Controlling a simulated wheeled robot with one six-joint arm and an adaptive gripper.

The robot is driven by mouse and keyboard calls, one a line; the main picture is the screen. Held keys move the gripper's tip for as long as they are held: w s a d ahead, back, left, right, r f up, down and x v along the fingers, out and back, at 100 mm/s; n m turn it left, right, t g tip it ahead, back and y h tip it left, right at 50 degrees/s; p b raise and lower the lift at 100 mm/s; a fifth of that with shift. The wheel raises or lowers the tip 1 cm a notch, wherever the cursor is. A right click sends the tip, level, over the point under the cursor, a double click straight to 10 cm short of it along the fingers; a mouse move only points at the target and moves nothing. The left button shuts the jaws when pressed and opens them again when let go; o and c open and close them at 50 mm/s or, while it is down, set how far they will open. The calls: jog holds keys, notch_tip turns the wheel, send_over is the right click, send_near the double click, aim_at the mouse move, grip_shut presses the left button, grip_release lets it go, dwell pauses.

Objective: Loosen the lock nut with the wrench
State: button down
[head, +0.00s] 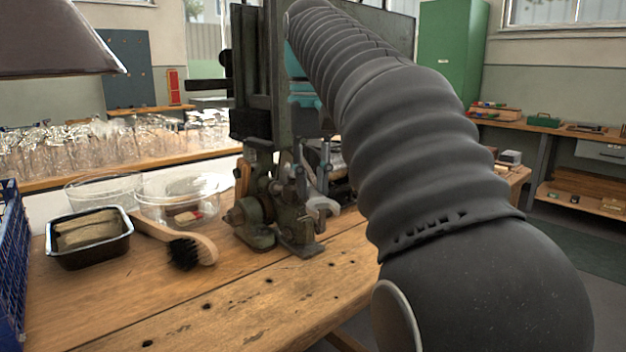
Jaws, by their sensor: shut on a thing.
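A grey wrench (322,207) shows its open-ended jaw at the right front of a dark green tufting machine (255,95) on the wooden bench. My arm reaches over from the right and comes down beside the machine. My gripper (301,183) is small and partly hidden among the machine's lower parts; it is shut on the wrench. The machine's lower mechanism (256,208) has round, worn metal parts just left of the wrench. I cannot pick out the lock nut among them, nor tell whether the wrench touches it.
Left of the machine, a wooden brush (190,250), a black tray (88,240) and clear bowls (180,198) stand on the workbench (200,310). A blue crate (10,265) is at the left edge. The bench front is clear. Glassware (110,140) stands behind.

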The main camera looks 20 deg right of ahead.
jog(key=shift+f+b, duration=0.3)
jog(key=shift+f, duration=0.75)
dwell(2.0)
dwell(0.4)
